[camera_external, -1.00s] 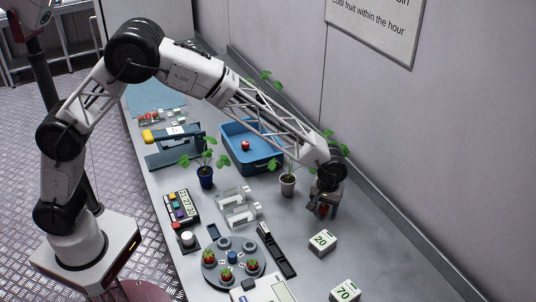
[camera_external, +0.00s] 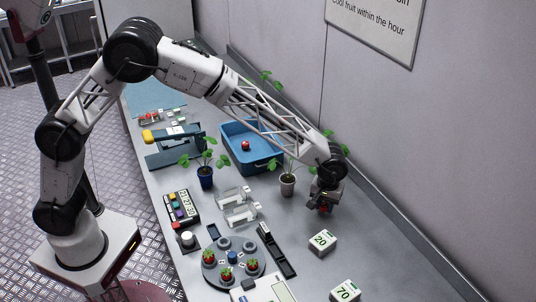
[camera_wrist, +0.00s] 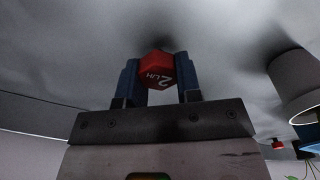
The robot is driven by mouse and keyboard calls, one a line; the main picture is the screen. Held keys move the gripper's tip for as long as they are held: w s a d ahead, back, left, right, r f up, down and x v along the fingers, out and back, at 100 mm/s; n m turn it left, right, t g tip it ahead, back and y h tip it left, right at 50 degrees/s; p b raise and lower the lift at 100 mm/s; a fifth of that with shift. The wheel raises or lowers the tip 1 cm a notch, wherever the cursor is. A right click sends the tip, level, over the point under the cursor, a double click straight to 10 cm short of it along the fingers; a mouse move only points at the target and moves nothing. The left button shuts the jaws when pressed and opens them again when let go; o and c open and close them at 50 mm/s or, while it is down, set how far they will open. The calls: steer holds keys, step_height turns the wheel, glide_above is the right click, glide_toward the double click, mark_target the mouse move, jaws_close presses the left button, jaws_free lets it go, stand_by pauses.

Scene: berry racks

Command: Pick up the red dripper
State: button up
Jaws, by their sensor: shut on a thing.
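The red dripper (camera_wrist: 158,71) sits between the two dark blue fingertips of my gripper (camera_wrist: 160,78) in the wrist view. White lettering reading "2 L/H" shows on its face. My gripper is shut on it. In the external view my gripper (camera_external: 319,207) points down at the right side of the bench, and a small part of the red dripper (camera_external: 323,209) shows at its tips. The gripper appears a little above the bench top; the exact gap is hard to tell.
A potted plant in a white pot (camera_external: 287,186) stands close left of my gripper. White blocks marked 20 (camera_external: 322,243) and 70 (camera_external: 345,292) lie nearer the camera. A blue bin (camera_external: 268,166) holds a red fruit (camera_external: 245,146). The wall (camera_external: 420,150) runs along the right.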

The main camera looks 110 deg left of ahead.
steer(key=shift+r, duration=0.45)
step_height(320, 180, up, 2)
steer(key=shift+r, duration=0.1)
steer(key=s+d, duration=0.2)
steer(key=s, duration=0.3)
steer(key=s+d+r, duration=0.1)
steer(key=s, duration=0.4)
steer(key=s+d, duration=0.2)
steer(key=s, duration=0.3)
steer(key=shift+d+r, duration=0.15)
steer(key=shift+d, duration=0.2)
